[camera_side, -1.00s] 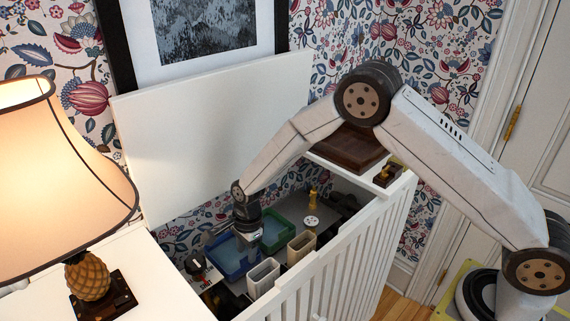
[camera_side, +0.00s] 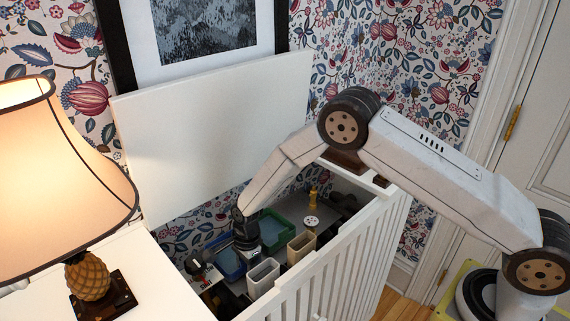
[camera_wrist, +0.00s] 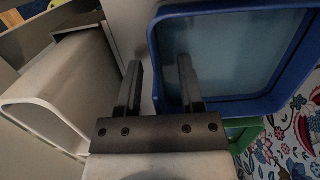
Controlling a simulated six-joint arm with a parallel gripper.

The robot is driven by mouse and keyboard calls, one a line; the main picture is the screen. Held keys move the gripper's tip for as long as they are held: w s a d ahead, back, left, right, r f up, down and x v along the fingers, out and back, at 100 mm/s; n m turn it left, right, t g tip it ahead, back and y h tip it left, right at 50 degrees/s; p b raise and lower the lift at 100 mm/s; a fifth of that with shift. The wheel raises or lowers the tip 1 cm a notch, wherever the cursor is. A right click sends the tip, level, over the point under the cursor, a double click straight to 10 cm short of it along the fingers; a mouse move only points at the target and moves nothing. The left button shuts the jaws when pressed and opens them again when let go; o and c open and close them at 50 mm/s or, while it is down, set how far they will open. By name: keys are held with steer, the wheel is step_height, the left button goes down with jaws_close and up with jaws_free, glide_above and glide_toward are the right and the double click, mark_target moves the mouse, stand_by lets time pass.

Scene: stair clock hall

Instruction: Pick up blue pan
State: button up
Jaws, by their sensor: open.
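The blue pan (camera_side: 229,265) is an open rectangular tray with a blue rim and a pale blue-grey floor, inside the white slatted cabinet. My gripper (camera_side: 250,262) is down in the cabinet and partly covers the pan in the side view. In the wrist view the pan (camera_wrist: 157,62) fills the upper right, and my open gripper (camera_wrist: 159,62) straddles its left wall. One finger shows over the pan's inside and the other outside the wall. Nothing is held. Whether the fingers reach below the rim, I cannot tell.
A green tray (camera_side: 276,226) lies beside the blue pan. Cream open boxes (camera_side: 263,277) stand close to my gripper; one pale box (camera_wrist: 62,85) shows at left in the wrist view. The slatted cabinet front (camera_side: 345,265) and raised white lid (camera_side: 210,125) bound the space.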

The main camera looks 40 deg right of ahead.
stand_by(0.5)
jaws_close()
stand_by(1.3)
